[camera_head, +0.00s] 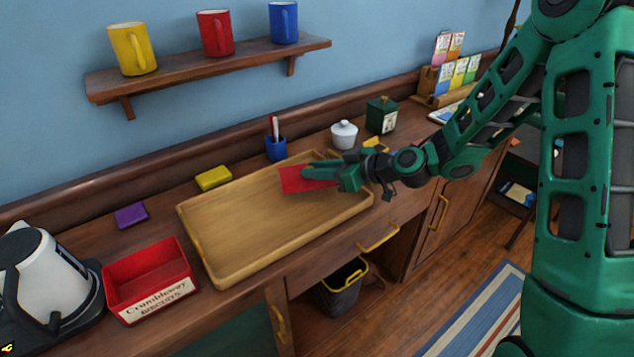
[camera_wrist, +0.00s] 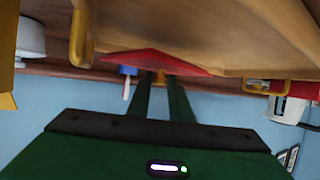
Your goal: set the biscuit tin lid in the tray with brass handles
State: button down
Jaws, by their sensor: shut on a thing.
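The biscuit tin lid (camera_head: 303,180) is a flat red piece, held by my gripper (camera_head: 318,174) over the right half of the wooden tray (camera_head: 225,275). My gripper is shut on the lid's edge. The lid (camera_wrist: 160,62) also shows in the wrist view, with the fingers (camera_wrist: 160,95) reaching to it and the tray (camera_wrist: 220,30) beyond. Brass handles show at the tray's ends in the wrist view, one of them at left (camera_wrist: 79,38). I cannot tell whether the lid touches the tray floor. The red biscuit tin (camera_head: 150,280) stands open and empty left of the tray.
A kettle (camera_head: 45,275) stands at the far left. A purple block (camera_head: 131,215) and a yellow sponge-like block (camera_head: 213,178) lie behind the tray. A blue pen cup (camera_head: 276,149), a white lidded pot (camera_head: 344,134) and a green box (camera_head: 381,115) stand at the back.

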aim_at(325, 182)
jog(key=shift+d+f, duration=0.1)
jog(key=shift+f, duration=1.95)
jog(key=shift+f, duration=0.1)
jog(key=c, duration=1.6)
grip_release()
jog(key=v, duration=1.2)
jog(key=shift+s, duration=0.1)
